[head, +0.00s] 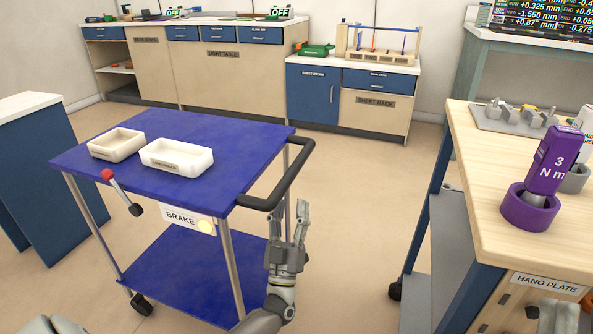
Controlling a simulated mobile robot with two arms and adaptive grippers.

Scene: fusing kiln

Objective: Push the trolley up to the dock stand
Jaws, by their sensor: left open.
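The trolley (235,150) is blue with two shelves, metal posts and dark wheels. Its black push handle (291,175) sticks out on the right side. A brake lever with a red knob (107,174) and a BRAKE sign (180,217) with a pale lit spot are on its near side. My left gripper (291,212) is open and empty, its fingers pointing up. It shows just below and right of the handle, which is not between its fingers; I cannot tell whether they touch. My right gripper is not in view. I cannot make out which thing is the dock stand.
Two pale trays (177,147) (116,137) sit on the trolley top. A wooden-topped bench (500,248) with a purple torque tool (555,160) stands at the right. Cabinets (221,78) line the back wall; a blue-sided unit (48,195) is at left. Floor between trolley and cabinets is clear.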

